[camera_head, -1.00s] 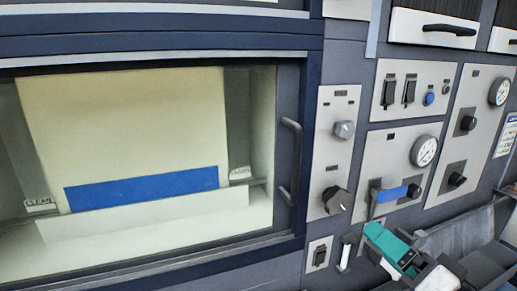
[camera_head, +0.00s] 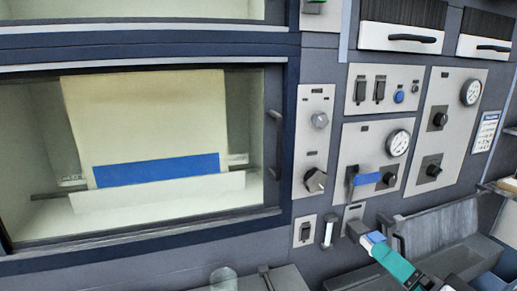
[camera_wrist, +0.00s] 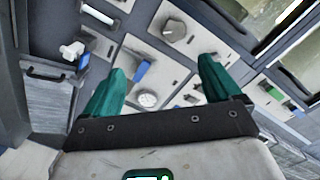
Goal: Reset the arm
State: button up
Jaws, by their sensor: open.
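My gripper (camera_head: 388,258) shows teal fingers at the lower right of the head view, in front of the control panel's lower part. In the wrist view its two teal fingers (camera_wrist: 163,82) stand wide apart with nothing between them. The gripper is open. A lever with a blue handle (camera_head: 368,179) is on the panel, above the gripper in the head view. A grey fitting with a blue part (camera_head: 376,238) shows by the fingertips; I cannot tell whether they touch.
A tunnel window (camera_head: 160,215) with a vertical handle (camera_head: 275,145) fills the left. Knobs, switches and a round gauge (camera_head: 398,143) cover the panels on the right. A grey trough (camera_head: 440,235) lies near the gripper at lower right. A clear cylinder (camera_head: 223,279) stands at the bottom.

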jog(key=s+d+f+n+g+h, duration=0.15)
jog(key=s+f+g, duration=0.25)
jog(key=f, duration=0.6)
jog(key=s+f+n+g+h, duration=0.1)
jog(key=s+f+g+h, duration=0.3)
jog(key=f, duration=0.6)
jog(key=s+d+f+n+g, duration=0.1)
jog(key=s+f+g, duration=0.2)
jog(key=s+f, duration=0.4)
jog(key=s+d+f+n+g, duration=0.2)
jog(key=s+f+g, duration=0.2)
jog(key=s, duration=0.8)
notch_tip(320, 180, down, 3)
jog(key=shift+s+r, duration=0.15)
jog(key=shift+s, duration=0.1)
jog(key=shift+w, duration=0.15)
